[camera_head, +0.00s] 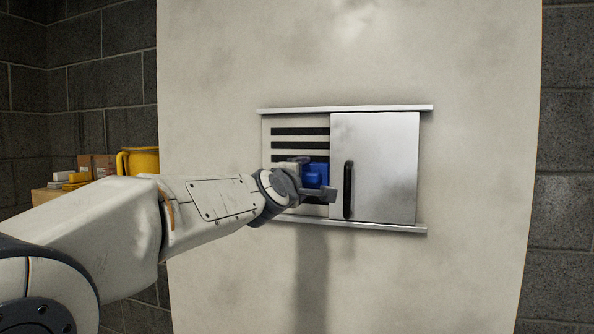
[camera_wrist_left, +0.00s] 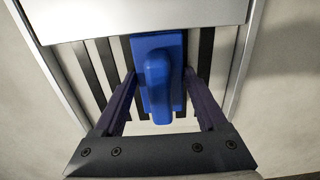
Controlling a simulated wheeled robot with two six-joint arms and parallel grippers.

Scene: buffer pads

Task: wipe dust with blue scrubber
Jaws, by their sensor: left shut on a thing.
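The blue scrubber (camera_head: 315,173) is held by my left gripper (camera_head: 317,178) in front of the slotted vent. In the left wrist view the scrubber (camera_wrist_left: 158,80) is between the two fingers of my left gripper (camera_wrist_left: 160,80), its handle toward the camera. The gripper is shut on it. I cannot tell whether the scrubber touches the vent (camera_head: 300,143). Grey, dusty-looking smudges show on the sliding door panel (camera_head: 385,160) and on the pale wall (camera_head: 240,275). The arm and scrubber hide the lower left of the vent. My right gripper is not in view.
The door panel has a dark vertical handle (camera_head: 348,190) just right of my gripper. Metal rails (camera_head: 345,109) run above and below the opening. A yellow bucket (camera_head: 141,160) and boxes stand on a surface at the left. Dark block walls lie behind.

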